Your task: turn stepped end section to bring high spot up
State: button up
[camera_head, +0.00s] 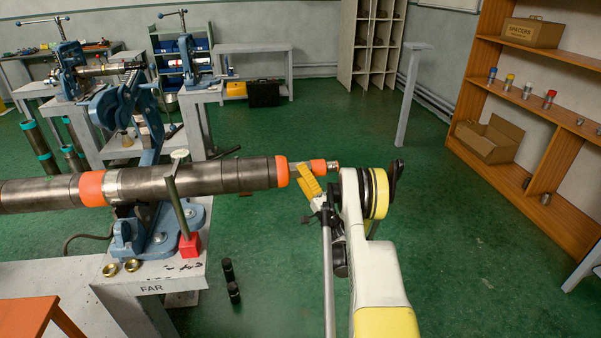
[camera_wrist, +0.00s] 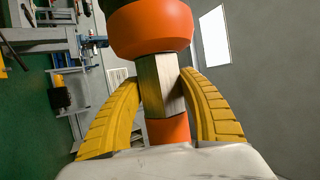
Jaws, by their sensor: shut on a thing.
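A long grey pipe (camera_head: 215,178) lies level across the left, held in a blue vise (camera_head: 155,235). Its stepped end at the right has an orange collar (camera_head: 282,171), a narrower flat-sided metal section (camera_head: 295,168) and a smaller orange piece (camera_head: 319,166). In the wrist view the flat-sided section (camera_wrist: 160,85) runs between the orange collar (camera_wrist: 150,28) and the lower orange piece (camera_wrist: 168,131). My gripper (camera_head: 308,182) has its yellow fingers on either side of this section, shut on it. The wrist view shows both fingers (camera_wrist: 160,78). No high-spot mark can be made out.
A post with a red base (camera_head: 190,245) stands in front of the pipe on the bench marked FAR (camera_head: 185,270). Two brass rings (camera_head: 121,268) lie there. A wooden shelf (camera_head: 540,100) is at right; the green floor between is clear.

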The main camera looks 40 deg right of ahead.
jog(key=shift+n+t, duration=0.3)
jog(key=shift+t, duration=0.1)
dwell(0.8)
jog(key=o, duration=1.1)
jog(key=shift+o, duration=0.2)
